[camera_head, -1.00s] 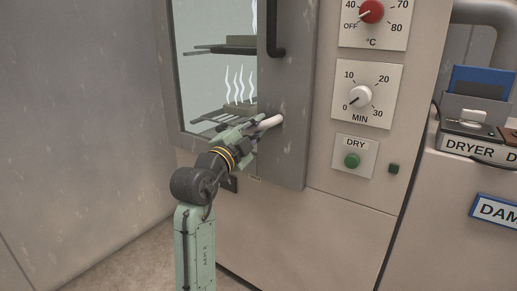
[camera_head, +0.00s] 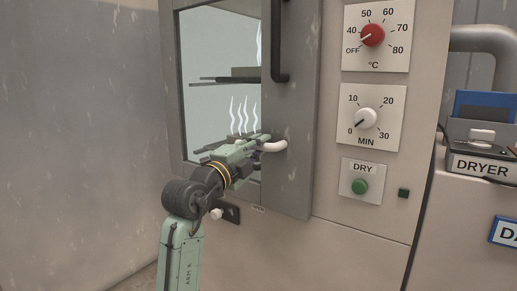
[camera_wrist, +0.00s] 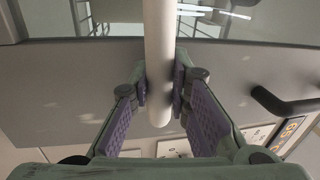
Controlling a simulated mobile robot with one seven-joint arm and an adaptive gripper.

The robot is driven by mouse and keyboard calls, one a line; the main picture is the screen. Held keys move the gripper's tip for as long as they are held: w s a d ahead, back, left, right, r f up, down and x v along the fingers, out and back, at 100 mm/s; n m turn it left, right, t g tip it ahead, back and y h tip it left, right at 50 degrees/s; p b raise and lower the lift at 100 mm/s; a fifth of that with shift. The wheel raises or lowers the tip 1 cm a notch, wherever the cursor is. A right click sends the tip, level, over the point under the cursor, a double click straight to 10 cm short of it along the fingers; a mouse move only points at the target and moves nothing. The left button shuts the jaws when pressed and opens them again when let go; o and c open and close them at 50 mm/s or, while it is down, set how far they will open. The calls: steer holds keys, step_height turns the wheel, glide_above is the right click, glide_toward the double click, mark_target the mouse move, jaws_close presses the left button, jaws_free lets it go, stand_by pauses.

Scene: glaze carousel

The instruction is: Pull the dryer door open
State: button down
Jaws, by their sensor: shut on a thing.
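The dryer door (camera_head: 291,105) is a grey framed door with a glass window, through which racks and white wavy steam marks show. It appears to lie flat against the dryer front; I cannot tell whether it stands slightly ajar. The fingers partly hide the handle in the head view.
A black vertical handle (camera_head: 280,45) is higher on the door. To the right are a red temperature dial (camera_head: 372,35), a white minute dial (camera_head: 368,118) and a green DRY button (camera_head: 360,186). A labelled DRYER box (camera_head: 485,165) stands far right. A grey wall (camera_head: 85,140) closes the left.

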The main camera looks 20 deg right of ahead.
steer(key=s+a+m+g+h+b, duration=0.1)
steer(key=s+a+g, duration=0.1)
steer(key=a, duration=0.7)
steer(key=s+a+m+g+h+b, duration=0.1)
steer(key=s+a, duration=0.3)
steer(key=a, duration=0.5)
steer(key=shift+s+a+g+h+b, duration=0.35)
steer(key=shift+g+b, duration=0.15)
steer(key=shift+b, duration=0.25)
steer(key=c, duration=1.5)
jaws_free()
steer(key=shift+m, duration=0.3)
